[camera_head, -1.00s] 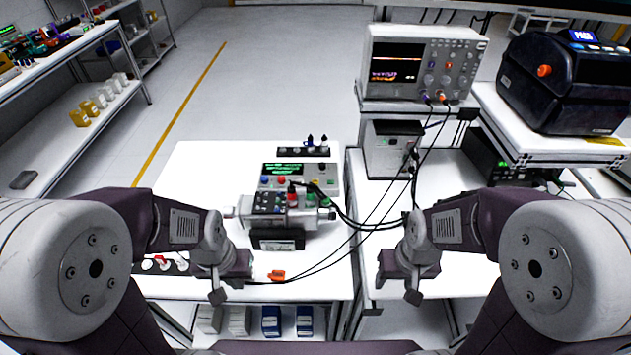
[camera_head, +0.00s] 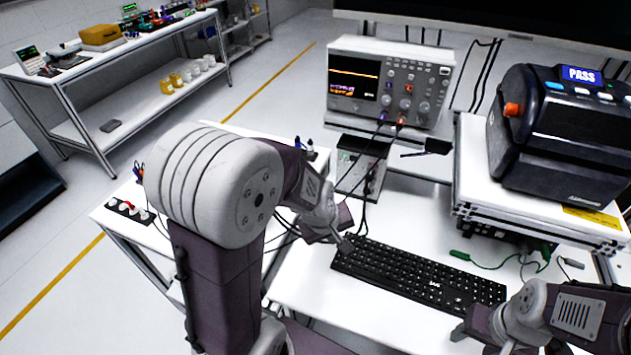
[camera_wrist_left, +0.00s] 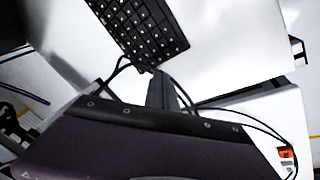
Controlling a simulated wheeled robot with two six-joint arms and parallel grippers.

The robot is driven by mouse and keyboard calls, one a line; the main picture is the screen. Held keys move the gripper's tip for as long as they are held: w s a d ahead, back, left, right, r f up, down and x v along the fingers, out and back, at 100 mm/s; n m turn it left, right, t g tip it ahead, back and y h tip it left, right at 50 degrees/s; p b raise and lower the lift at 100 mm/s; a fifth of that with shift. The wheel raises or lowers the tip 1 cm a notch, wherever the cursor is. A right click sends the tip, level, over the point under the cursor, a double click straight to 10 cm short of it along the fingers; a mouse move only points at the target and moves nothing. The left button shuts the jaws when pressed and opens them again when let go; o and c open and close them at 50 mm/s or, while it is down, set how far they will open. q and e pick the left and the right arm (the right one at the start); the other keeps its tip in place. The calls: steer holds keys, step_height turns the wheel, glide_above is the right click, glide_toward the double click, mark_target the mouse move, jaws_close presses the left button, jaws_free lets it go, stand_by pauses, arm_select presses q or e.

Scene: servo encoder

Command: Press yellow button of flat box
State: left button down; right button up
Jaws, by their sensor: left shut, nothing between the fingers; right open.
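I cannot pick out a flat box with a yellow button for certain; my left arm covers much of the left table. My left gripper (camera_head: 346,245) is shut and empty, just above the left end of the black keyboard (camera_head: 418,278). In the left wrist view its dark finger (camera_wrist_left: 160,92) points toward the keyboard (camera_wrist_left: 143,25). My right gripper (camera_head: 459,331) is open and empty near the keyboard's lower right end, partly cut by its own arm.
An oscilloscope (camera_head: 388,82) stands at the back. A black printer (camera_head: 560,135) showing PASS stands on a raised platform (camera_head: 480,165) at right. A grey box (camera_head: 362,168) and cables lie behind my left gripper. White table (camera_head: 300,290) is clear left of the keyboard.

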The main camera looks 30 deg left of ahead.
steer(key=shift+d+r+p, duration=0.2)
steer(key=shift+r+p, duration=0.35)
steer(key=shift+r, duration=0.4)
arm_select(q)
steer(key=w+a+r+n+t+y+p, duration=0.1)
steer(key=w+a+r+n+t+p, duration=0.2)
steer(key=w+n, duration=0.35)
steer(key=w+a+r+n+y, duration=0.1)
steer(key=w+a+r+n, duration=0.35)
steer(key=w+n, duration=0.2)
steer(key=w+a+n+y+p, duration=0.1)
steer(key=a+n+y+p, duration=0.3)
steer(key=a+n, duration=0.9)
steer(key=a+p, duration=0.2)
steer(key=a, duration=0.3)
steer(key=shift+w+a+r+y, duration=0.15)
steer(key=shift+w+r+y, duration=0.1)
steer(key=shift+y, duration=0.05)
arm_select(e)
step_height(320, 180, up, 9)
steer(key=shift+a, duration=0.1)
arm_select(q)
steer(key=shift+f, duration=0.15)
arm_select(e)
steer(key=shift+f, duration=0.1)
